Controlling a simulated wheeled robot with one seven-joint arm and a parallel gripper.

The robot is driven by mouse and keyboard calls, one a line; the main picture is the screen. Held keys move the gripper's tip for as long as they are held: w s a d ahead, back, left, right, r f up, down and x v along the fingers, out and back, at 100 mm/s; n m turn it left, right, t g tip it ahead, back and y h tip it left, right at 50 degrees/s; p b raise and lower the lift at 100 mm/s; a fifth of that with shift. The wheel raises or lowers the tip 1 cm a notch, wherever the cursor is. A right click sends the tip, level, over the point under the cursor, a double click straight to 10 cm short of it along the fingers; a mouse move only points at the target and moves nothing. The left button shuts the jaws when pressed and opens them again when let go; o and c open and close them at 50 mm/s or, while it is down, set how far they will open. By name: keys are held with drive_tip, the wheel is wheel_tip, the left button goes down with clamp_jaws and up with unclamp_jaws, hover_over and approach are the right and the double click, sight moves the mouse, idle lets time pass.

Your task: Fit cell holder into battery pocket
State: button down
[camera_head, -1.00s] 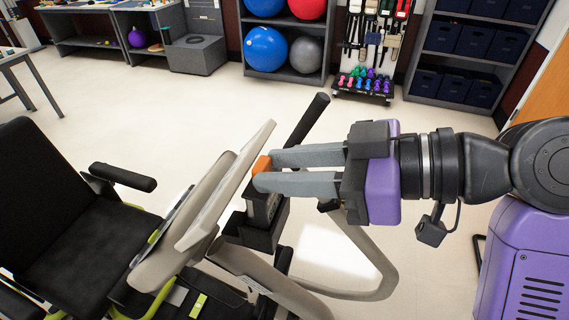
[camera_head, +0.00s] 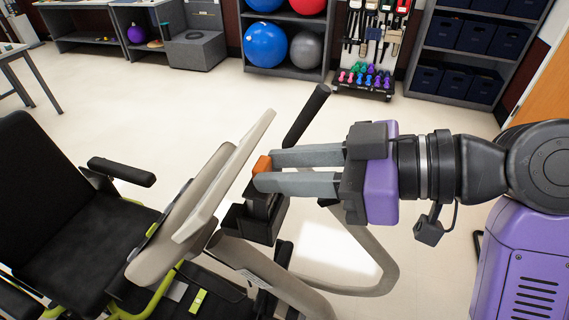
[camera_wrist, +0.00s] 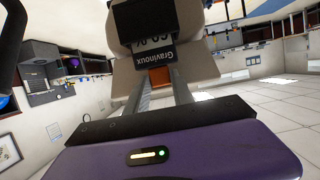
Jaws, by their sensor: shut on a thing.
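The cell holder, with an orange top (camera_head: 262,165) and a darker body (camera_head: 262,203) below it, hangs upright from my gripper (camera_head: 260,171). My gripper is shut on the orange top from the right. The battery pocket (camera_head: 247,227) is a dark open box behind the stepper's console. The holder's lower end is at the pocket's mouth; I cannot tell how far it is inside.
The beige console (camera_head: 222,185) stands close to the left of my fingertips. A black handle (camera_head: 306,115) rises behind them, and a curved beige frame tube (camera_head: 365,245) runs below. The black seat (camera_head: 75,205) is at left. The floor behind is clear.

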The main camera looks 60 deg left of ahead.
drive_tip(key=shift+f+b, duration=0.65)
drive_tip(key=shift+f, duration=0.45)
idle(0.6)
idle(0.7)
drive_tip(key=c, duration=1)
unclamp_jaws()
drive_tip(key=shift+w+d, duration=0.1)
drive_tip(key=p+v, duration=0.1)
drive_tip(key=v, duration=0.4)
drive_tip(key=shift+w+d+r, duration=0.2)
drive_tip(key=shift+d, duration=0.1)
